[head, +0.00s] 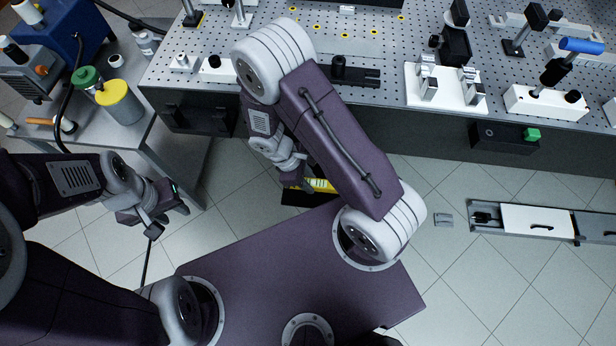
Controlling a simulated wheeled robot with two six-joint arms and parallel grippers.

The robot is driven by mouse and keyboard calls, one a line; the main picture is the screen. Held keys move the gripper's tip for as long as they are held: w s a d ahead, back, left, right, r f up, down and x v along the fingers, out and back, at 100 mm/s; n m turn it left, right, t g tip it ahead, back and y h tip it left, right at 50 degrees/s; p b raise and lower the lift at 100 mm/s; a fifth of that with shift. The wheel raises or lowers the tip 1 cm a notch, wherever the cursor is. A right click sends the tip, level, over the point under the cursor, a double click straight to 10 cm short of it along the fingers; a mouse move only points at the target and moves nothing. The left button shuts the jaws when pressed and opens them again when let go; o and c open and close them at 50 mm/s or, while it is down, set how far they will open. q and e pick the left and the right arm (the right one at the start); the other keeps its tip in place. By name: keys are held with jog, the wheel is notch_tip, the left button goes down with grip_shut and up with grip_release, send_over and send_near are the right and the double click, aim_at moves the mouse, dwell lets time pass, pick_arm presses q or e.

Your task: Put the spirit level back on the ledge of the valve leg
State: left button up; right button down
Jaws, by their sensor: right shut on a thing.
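The yellow spirit level (322,185) shows below the bench's front edge, in the middle of the head view. My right gripper (299,182) is shut on it at its left part. The gripper and my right arm hide much of the level. A black flat piece (300,198) shows just below the level; I cannot tell whether it is the valve leg's ledge or whether the level touches it. My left gripper (168,208) is over the floor at the left, well away from the level. Its fingertips are too dark to read clearly.
A perforated optics bench (390,75) with several mounts spans the top. A grey side table (120,122) with a yellow-and-green container (120,100) stands at the left. A long rail-like unit (535,220) lies at the right. Tiled floor at the lower right is mostly clear.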

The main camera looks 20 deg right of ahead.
jog(key=b, duration=0.4)
send_over(313, 196)
jog(key=a, duration=0.1)
jog(key=shift+w+a+f, duration=0.1)
jog(key=shift+w+f, duration=0.15)
jog(key=shift+f, duration=0.85)
jog(key=shift+w+a+f, duration=0.1)
jog(key=shift+w+f, duration=0.1)
jog(key=shift+f, duration=0.9)
jog(key=shift+r, duration=0.1)
jog(key=shift+f+b, duration=1.15)
jog(key=shift+f, duration=0.35)
jog(key=shift+f, duration=0.3)
jog(key=c, duration=1)
grip_release()
